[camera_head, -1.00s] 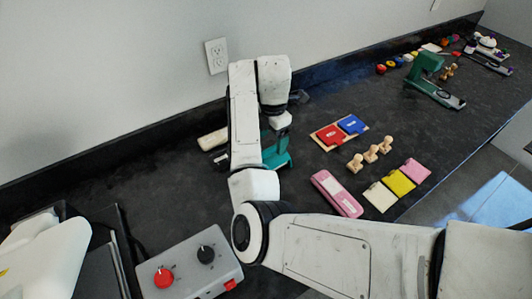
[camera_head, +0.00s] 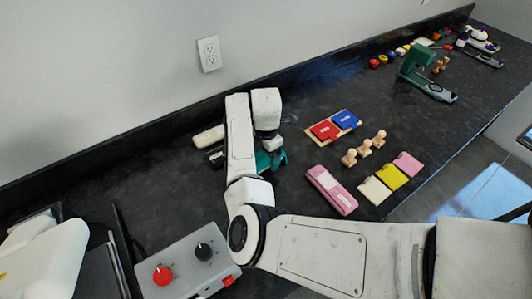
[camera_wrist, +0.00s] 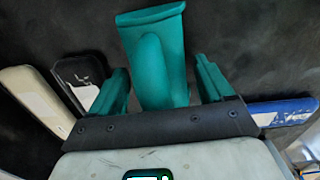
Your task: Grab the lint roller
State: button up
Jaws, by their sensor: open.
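A teal thing (camera_wrist: 160,60) with a rounded ridge and a flared far end lies between the fingers in the wrist view. It looks like the lint roller, though I cannot be sure. In the head view part of the teal thing (camera_head: 272,160) shows below my wrist, the rest hidden by the arm. My gripper (camera_wrist: 163,82) is open, with one teal finger on each side of the thing. I cannot tell whether either finger touches it. In the head view the gripper is mostly hidden.
A cream block (camera_head: 208,136) and a black item (camera_wrist: 80,80) lie left of the gripper; a blue-and-white item (camera_wrist: 285,112) lies right. A pink device (camera_head: 331,190), wooden stamps (camera_head: 365,147) and red and blue pads (camera_head: 335,125) stand further right. The wall runs behind.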

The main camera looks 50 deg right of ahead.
jog(key=shift+c, duration=0.4)
jog(key=c, duration=1.1)
jog(key=shift+r, duration=0.1)
jog(key=shift+c, duration=0.2)
